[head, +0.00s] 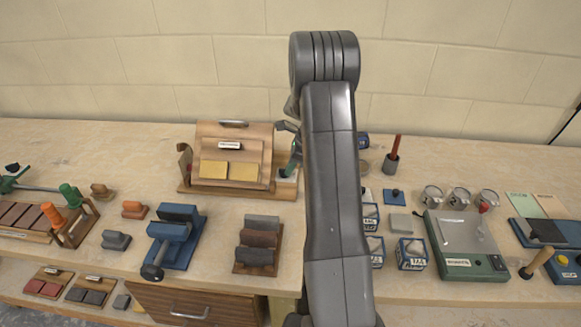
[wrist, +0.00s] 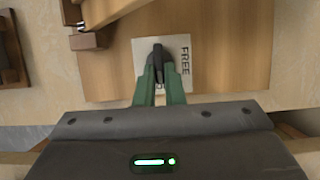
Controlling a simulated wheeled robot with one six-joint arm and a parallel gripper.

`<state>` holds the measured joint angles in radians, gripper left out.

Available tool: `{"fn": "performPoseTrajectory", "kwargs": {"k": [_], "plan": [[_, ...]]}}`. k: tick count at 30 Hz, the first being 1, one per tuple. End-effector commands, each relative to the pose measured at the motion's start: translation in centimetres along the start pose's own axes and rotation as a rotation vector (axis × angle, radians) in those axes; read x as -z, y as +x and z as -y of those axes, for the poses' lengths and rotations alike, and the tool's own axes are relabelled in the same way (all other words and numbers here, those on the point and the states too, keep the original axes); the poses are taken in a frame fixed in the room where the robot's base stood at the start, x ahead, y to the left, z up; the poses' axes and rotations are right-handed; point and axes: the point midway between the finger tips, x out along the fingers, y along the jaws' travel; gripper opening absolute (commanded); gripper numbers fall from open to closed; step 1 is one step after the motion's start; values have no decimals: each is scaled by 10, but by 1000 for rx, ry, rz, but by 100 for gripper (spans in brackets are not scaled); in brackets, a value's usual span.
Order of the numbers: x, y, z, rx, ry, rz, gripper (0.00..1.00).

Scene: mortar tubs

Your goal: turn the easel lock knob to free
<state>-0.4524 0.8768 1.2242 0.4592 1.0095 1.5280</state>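The wooden easel (head: 233,129) stands on the bench left of my arm, with a handle on top and two yellow plates on its front. In the wrist view, a pale plate (wrist: 143,50) on its wooden base carries the word FREE along the right side; more lettering near its lower edge is mostly covered. The dark lock knob (wrist: 157,49) lies over the middle of this plate, its narrow end pointing up in the picture. The green fingers of my gripper (wrist: 158,72) close in on the knob from both sides and appear to hold it. In the head view my gripper (head: 291,163) is at the easel's right end, partly behind my arm.
A blue vise-like block (head: 174,237) and a rack of dark blocks (head: 258,245) stand in front of the easel. Small blue-labelled boxes (head: 410,254) and a green scale (head: 463,246) are to the right. A cup with a red-brown handle (head: 392,163) stands behind.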

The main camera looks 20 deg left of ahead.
Motion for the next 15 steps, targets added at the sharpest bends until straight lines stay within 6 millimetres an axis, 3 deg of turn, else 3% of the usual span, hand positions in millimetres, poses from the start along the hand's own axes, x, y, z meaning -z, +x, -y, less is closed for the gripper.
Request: {"fn": "performPoseTrajectory", "kwargs": {"k": [15], "plan": [[0,-1,3,-53,-128,0,0]]}}
